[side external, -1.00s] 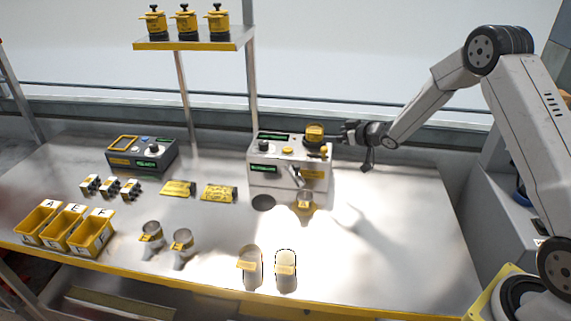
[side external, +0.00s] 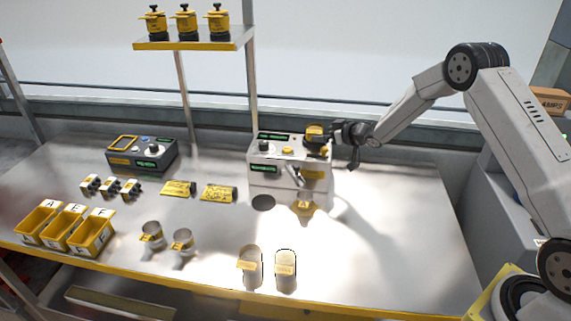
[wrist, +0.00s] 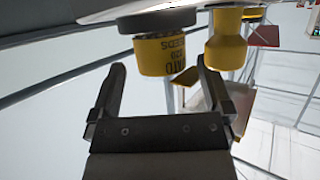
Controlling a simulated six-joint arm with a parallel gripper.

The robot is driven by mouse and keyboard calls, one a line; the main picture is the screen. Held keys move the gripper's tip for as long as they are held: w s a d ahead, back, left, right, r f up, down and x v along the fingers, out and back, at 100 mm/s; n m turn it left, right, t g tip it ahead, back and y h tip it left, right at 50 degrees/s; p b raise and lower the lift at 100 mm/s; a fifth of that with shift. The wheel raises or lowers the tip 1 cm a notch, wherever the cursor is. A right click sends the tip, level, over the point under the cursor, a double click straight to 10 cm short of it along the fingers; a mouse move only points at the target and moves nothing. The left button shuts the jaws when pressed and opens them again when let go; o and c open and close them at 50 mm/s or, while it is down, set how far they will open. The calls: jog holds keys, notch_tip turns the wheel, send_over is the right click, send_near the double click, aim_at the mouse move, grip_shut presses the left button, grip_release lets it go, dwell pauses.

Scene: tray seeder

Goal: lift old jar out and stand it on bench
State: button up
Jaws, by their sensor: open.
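The old jar (side external: 315,131) is yellow with dark lettering and sits at the top right of the white seeder machine (side external: 262,183). In the wrist view the jar (wrist: 160,55) shows its printed label, partly readable as "SEEDS", beside a dark round collar. My gripper (side external: 335,131) is just right of the jar at about its height. In the wrist view my gripper (wrist: 161,68) is open, with one finger on each side of the jar. No contact shows.
Several cups stand on the bench, including one at the front (side external: 286,269). A yellow part (wrist: 228,45) is close to the right finger. A shelf (side external: 190,41) with three yellow jars is at the back. Bench right of the machine (side external: 400,215) is clear.

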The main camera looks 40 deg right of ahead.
jog(key=shift+x, duration=1.45)
jog(key=c, duration=1.2)
jog(key=shift+r, duration=0.15)
jog(key=shift+w+r, duration=0.1)
jog(key=shift+r, duration=0.7)
jog(key=shift+s+a+r, duration=0.4)
jog(key=shift+s+r, duration=1.45)
jog(key=shift+s, duration=0.45)
jog(key=shift+s+a+r, duration=0.35)
jog(key=shift+s+r, duration=1.5)
jog(key=shift+s, duration=0.5)
jog(key=shift+s+a+r, duration=0.4)
jog(key=shift+s+r, duration=1.45)
jog(key=shift+s, duration=0.45)
